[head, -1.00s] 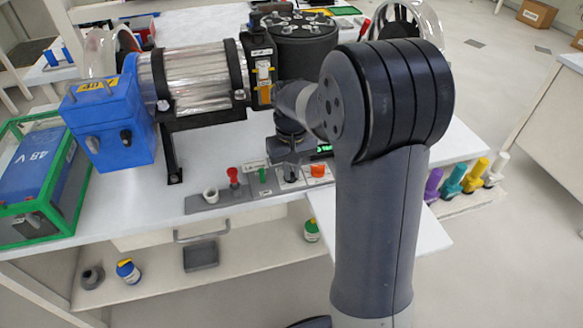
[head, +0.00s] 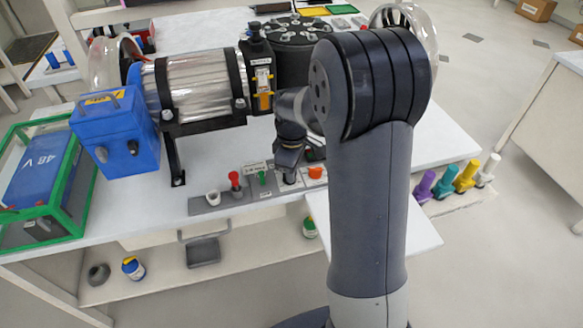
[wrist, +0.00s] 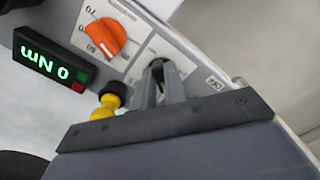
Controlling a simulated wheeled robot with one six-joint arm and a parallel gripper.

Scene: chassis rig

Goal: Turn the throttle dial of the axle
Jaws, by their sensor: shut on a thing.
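The axle rig with its clear ribbed drum (head: 197,85) lies on the white bench. A grey control panel (head: 208,206) runs along the bench's front edge. My gripper (head: 289,174) points down at this panel, between a green control (head: 263,178) and an orange dial (head: 315,173). In the wrist view my gripper (wrist: 163,85) is shut on a small dark dial on a white plate, which I take for the throttle dial. My fingers hide most of it, and its setting cannot be read. The orange dial (wrist: 105,38) beside it has a numbered scale.
A yellow and black part (wrist: 106,103) is close beside my fingers. A red control (head: 235,182) and a white cup (head: 213,197) are left on the panel. A blue box (head: 115,140) and green-framed battery (head: 42,170) stand further left.

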